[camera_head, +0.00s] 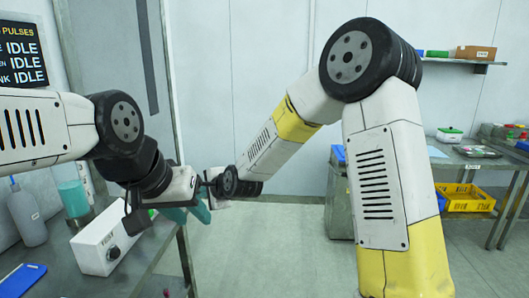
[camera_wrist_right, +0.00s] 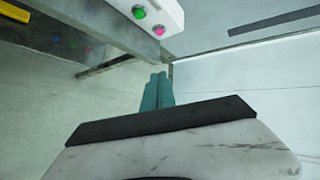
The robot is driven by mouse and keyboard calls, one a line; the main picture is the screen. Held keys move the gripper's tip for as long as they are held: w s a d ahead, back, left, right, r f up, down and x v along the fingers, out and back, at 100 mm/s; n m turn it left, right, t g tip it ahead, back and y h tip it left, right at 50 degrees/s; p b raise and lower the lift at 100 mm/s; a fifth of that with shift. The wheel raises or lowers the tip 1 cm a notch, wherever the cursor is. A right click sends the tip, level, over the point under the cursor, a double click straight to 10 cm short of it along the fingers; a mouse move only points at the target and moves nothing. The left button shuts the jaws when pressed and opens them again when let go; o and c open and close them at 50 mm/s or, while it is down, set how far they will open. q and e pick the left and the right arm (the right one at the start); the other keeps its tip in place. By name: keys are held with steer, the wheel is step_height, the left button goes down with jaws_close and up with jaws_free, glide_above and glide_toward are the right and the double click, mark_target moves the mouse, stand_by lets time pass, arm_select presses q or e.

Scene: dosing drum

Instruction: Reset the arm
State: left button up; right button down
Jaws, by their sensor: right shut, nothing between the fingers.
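In the head view my left arm comes in from the left, and my left gripper (camera_head: 175,214) hangs near the bench edge with teal fingers partly hidden. I cannot make out a gap between them. My right arm comes from the right and bends down, and my right gripper (camera_head: 201,211) is close beside the left one, the two overlapping in the picture. In the right wrist view the teal fingers of my right gripper (camera_wrist_right: 158,90) lie side by side, shut and empty. Their lower part is hidden behind the gripper body.
A white control box (camera_head: 97,243) sits on the left bench; its green and pink buttons show in the right wrist view (camera_wrist_right: 150,12). A teal beaker (camera_head: 74,198), a grey bottle (camera_head: 27,217) and a blue tray (camera_head: 20,279) stand nearby. A yellow crate (camera_head: 465,204) is at right. Middle floor is clear.

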steer(key=s+d+r+n+h, duration=0.1)
steer(key=s+d+r+n, duration=0.1)
steer(key=d+r, duration=0.3)
steer(key=s+d+r+n+h, duration=0.1)
steer(key=s+d+r+n, duration=0.15)
steer(key=d, duration=0.55)
steer(key=s+d+r+n+g+h, duration=0.1)
steer(key=s+d+n, duration=0.3)
steer(key=s+d, duration=0.6)
steer(key=s+d+r+n+g+h, duration=0.1)
steer(key=s+d+n, duration=0.3)
steer(key=s+d, duration=0.6)
steer(key=s+r+h, duration=0.1)
steer(key=s, duration=0.1)
steer(key=shift+s+d+g+h, duration=0.15)
steer(key=shift+s+g+h, duration=0.15)
steer(key=shift+g, duration=0.1)
steer(key=shift+r, duration=0.15)
